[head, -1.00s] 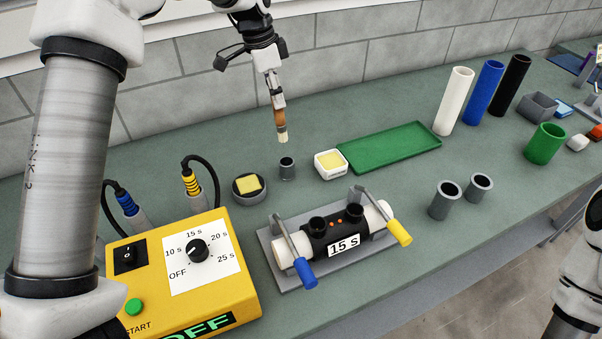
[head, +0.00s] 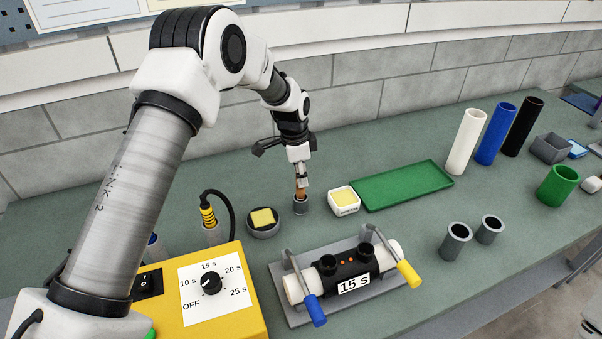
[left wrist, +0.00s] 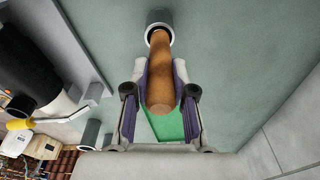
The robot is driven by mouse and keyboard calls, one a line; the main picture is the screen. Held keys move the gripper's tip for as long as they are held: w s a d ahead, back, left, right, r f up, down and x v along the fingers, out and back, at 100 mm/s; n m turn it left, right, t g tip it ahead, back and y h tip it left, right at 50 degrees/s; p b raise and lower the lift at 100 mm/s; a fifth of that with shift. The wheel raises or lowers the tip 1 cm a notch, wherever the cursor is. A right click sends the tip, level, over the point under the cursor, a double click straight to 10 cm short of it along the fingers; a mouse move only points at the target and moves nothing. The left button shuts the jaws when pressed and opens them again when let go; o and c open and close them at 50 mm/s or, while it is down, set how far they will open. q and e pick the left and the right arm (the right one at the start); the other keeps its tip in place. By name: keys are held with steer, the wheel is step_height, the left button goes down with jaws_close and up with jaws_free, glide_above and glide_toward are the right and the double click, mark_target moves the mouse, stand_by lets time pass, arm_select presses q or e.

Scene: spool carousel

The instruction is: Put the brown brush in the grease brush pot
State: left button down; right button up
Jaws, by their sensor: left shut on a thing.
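The brown brush (head: 300,194) is held upright in my left gripper (head: 300,184), which is shut on its handle. The brush's lower end is inside the mouth of the small grey pot (head: 300,206), so its bristles are hidden. In the left wrist view the brown handle (left wrist: 162,75) lies between the two fingers (left wrist: 162,95) and runs into the round opening of the grey pot (left wrist: 158,30). I cannot tell whether the bristles touch the pot's bottom. My right gripper is not in view.
A round dark dish with a yellow pad (head: 263,221) stands left of the pot, and a white dish with yellow content (head: 344,200) right of it. A green tray (head: 405,186) lies beyond. The clamp fixture (head: 345,281) and yellow control box (head: 212,290) are in front.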

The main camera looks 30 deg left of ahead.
arm_select(q)
steer(key=shift+f, duration=0.15)
steer(key=c, duration=1)
jaws_free()
steer(key=shift+r, duration=0.45)
steer(key=r+b, duration=0.1)
steer(key=r, duration=0.6)
steer(key=s+a+r+b, duration=0.1)
steer(key=r, duration=0.2)
steer(key=shift+r+b, duration=0.35)
steer(key=shift+r, duration=0.35)
